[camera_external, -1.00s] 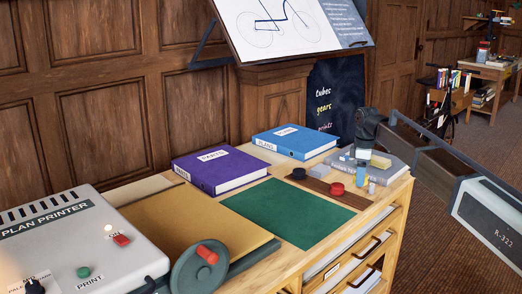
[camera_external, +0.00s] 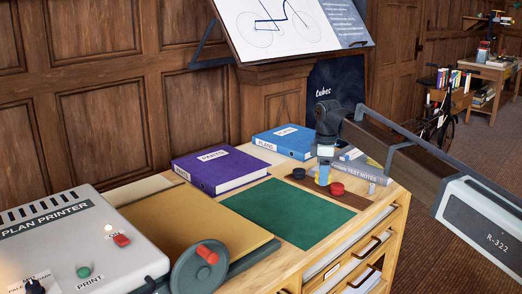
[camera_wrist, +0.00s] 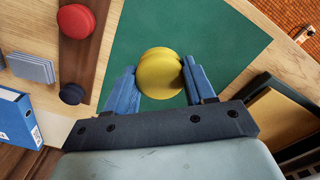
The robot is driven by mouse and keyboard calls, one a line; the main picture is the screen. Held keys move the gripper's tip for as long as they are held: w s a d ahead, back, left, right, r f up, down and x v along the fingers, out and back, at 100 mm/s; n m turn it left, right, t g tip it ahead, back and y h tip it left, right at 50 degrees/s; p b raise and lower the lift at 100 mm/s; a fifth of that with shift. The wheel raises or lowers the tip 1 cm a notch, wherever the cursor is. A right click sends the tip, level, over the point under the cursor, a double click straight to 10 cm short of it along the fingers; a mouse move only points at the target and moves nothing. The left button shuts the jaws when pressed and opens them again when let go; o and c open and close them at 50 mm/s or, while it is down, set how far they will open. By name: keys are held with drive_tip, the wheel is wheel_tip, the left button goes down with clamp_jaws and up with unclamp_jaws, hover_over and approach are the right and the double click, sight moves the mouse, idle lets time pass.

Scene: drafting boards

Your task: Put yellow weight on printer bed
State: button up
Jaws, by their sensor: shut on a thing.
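The yellow weight (camera_wrist: 160,73) is a round disc between my two blue fingers in the wrist view. My gripper (camera_wrist: 160,82) is shut on it, with a finger on each side. In the external view my gripper (camera_external: 323,178) hangs above the far right part of the desk, and I cannot make out the weight there. The printer bed (camera_external: 185,222) is the flat tan surface beside the grey plan printer (camera_external: 70,240), at the left. It is clear of objects.
A green mat (camera_external: 285,212) lies between the bed and my gripper. A red weight (camera_external: 336,189) and a black weight (camera_external: 298,174) sit on a brown strip. A handwheel (camera_external: 200,268) edges the bed.

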drive_tip(key=s+a+r+n, duration=0.1)
drive_tip(key=s+a, duration=0.4)
drive_tip(key=a, duration=0.3)
drive_tip(key=s+a+r+n, duration=0.1)
drive_tip(key=s+a+n, duration=0.1)
drive_tip(key=s+a, duration=0.5)
drive_tip(key=r+m, duration=0.2)
drive_tip(key=m, duration=0.3)
hover_over(225, 234)
drive_tip(key=shift+a+f, duration=0.1)
drive_tip(key=shift+f, duration=4.95)
drive_tip(key=shift+f, duration=0.1)
drive_tip(key=o, duration=1.4)
drive_tip(key=shift+s, duration=0.1)
drive_tip(key=shift+o, duration=0.2)
wheel_tip(225, 234, up, 12)
